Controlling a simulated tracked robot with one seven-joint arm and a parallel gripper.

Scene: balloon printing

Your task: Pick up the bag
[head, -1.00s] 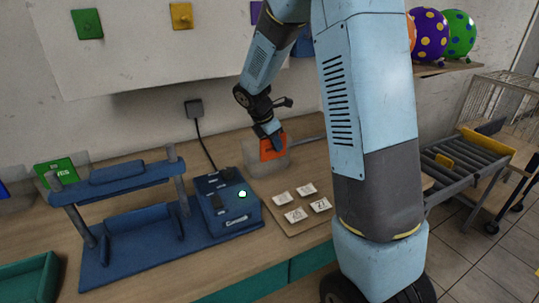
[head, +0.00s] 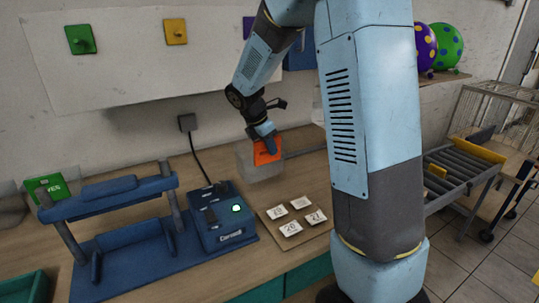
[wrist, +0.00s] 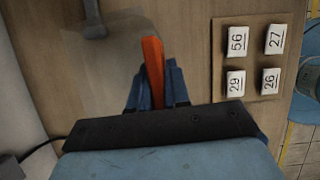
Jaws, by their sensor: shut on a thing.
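The bag is a translucent grey pouch (head: 259,170) with an orange top strip (head: 267,152). In the head view it hangs upright below my gripper (head: 265,141), behind the number cards. My gripper points down and is shut on the orange strip. In the wrist view the orange strip (wrist: 152,65) shows edge-on between the blue fingers (wrist: 154,90). The clear part of the bag is hard to make out there. The bag appears slightly above the table, but the gap is hard to judge.
A board with number cards (head: 288,236) lies in front. A black cable runs from a wall plug (head: 187,122). A roller conveyor (head: 465,167) is at right.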

